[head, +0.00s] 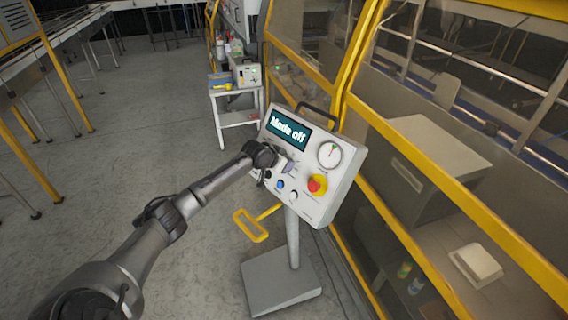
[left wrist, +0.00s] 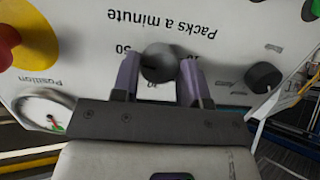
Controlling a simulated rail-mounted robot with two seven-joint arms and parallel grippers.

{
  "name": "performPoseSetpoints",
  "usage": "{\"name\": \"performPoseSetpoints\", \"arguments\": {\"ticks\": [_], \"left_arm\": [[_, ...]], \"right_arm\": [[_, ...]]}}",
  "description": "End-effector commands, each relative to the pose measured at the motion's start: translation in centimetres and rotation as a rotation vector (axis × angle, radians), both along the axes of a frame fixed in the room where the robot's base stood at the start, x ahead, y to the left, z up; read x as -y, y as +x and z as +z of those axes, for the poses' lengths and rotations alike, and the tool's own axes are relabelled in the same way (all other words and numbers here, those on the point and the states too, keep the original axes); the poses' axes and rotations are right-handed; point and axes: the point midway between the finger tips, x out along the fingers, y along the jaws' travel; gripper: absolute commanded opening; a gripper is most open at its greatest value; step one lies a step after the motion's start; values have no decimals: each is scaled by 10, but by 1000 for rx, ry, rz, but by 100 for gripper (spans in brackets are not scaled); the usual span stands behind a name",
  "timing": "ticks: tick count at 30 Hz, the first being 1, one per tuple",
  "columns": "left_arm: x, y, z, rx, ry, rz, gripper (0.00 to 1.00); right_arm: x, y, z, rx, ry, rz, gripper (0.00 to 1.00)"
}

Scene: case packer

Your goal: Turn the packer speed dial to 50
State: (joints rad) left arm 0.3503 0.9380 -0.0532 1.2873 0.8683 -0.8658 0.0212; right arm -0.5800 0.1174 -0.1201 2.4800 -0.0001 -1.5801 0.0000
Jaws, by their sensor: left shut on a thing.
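I cannot make out the knob's pointer. In the head view my left gripper (head: 275,167) is at the left side of the control panel (head: 325,198) and hides the dial. My right gripper is not in view.
The panel carries a screen reading "Mode off" (head: 288,131), a round gauge (head: 329,154) and a red button on yellow (head: 317,184). A black knob (left wrist: 264,77) is near the dial. A yellow handle (head: 251,226) sticks out below. Yellow-framed guarding (head: 402,150) stands at right.

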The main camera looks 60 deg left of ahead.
Motion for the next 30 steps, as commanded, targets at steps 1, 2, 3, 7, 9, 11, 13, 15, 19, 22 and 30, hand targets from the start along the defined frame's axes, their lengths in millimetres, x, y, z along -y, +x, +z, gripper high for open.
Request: {"name": "performPoseSetpoints", "arguments": {"ticks": [1, 2, 3, 7, 9, 11, 13, 15, 19, 22, 30], "left_arm": [[0, 0, 0, -1, 4, -2, 17], [0, 0, 0, -1, 6, -3, 17], [0, 0, 0, -1, 6, -3, 17], [0, 0, 0, -1, 6, -3, 17], [0, 0, 0, -1, 6, -3, 17], [0, 0, 0, -1, 6, -3, 17], [0, 0, 0, -1, 6, -3, 43], [0, 0, 0, -2, 5, -2, 50], [0, 0, 0, -1, 6, -3, 63], [0, 0, 0, -1, 5, -2, 66], [0, -3, 1, -2, 5, -2, 66]], "right_arm": [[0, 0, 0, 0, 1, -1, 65], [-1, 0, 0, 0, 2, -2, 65], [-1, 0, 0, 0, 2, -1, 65], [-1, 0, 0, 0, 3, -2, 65], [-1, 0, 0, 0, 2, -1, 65], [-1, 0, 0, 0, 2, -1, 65], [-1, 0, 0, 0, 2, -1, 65], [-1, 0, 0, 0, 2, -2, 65], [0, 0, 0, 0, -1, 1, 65], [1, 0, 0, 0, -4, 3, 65], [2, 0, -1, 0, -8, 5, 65]]}}
